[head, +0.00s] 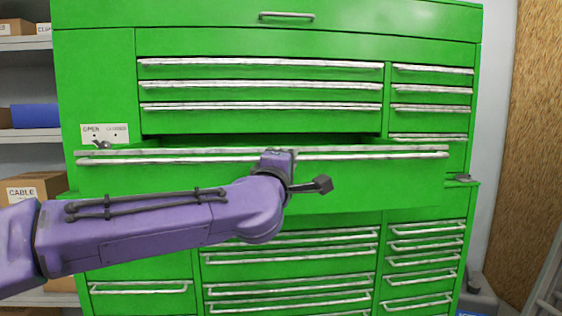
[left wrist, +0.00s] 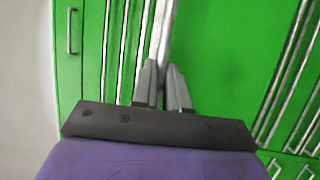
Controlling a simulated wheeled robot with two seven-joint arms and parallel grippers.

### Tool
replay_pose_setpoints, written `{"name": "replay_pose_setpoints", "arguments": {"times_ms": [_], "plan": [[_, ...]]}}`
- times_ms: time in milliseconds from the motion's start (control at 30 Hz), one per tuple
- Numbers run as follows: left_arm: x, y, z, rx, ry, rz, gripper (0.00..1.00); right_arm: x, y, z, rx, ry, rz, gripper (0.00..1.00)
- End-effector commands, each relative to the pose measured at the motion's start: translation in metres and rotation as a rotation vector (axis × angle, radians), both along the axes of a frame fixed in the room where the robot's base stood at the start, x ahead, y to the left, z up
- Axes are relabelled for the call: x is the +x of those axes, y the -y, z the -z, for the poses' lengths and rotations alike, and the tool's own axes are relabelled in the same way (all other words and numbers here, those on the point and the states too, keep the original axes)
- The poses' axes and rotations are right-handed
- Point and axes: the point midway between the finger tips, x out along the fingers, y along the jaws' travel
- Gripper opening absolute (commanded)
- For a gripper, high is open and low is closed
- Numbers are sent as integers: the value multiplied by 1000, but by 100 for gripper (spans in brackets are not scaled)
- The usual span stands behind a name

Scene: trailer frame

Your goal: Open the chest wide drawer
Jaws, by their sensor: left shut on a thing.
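The green chest (head: 95,60) fills the head view. Its wide drawer (head: 370,180) stands pulled out, with its front forward of the drawers above and a dark gap behind its top edge. A long metal handle (head: 390,154) runs along the top of that front. My left gripper (head: 276,160) is at the middle of this handle, partly hidden by my wrist. In the left wrist view the two grey fingers of my left gripper (left wrist: 160,72) are shut on the handle bar (left wrist: 163,35). My right gripper is not in view.
Narrow closed drawers (head: 260,87) lie above, and more closed drawers (head: 290,265) below. A lid handle (head: 287,16) is at the top. Shelves with cardboard boxes (head: 36,188) stand at the left. A wooden panel (head: 530,130) is at the right.

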Motion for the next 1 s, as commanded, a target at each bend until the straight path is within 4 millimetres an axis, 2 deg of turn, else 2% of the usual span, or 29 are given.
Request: {"name": "replay_pose_setpoints", "arguments": {"times_ms": [367,400,467,767,867,1000], "plan": [[-1,2,1,1,-1,3,0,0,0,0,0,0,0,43],[-1,2,1,1,-1,3,20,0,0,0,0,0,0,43],[-1,1,1,1,-1,3,39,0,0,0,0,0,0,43],[-2,0,1,0,0,1,39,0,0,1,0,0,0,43],[-13,-2,4,0,1,2,39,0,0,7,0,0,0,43],[-45,-9,11,0,3,1,39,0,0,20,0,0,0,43]]}}
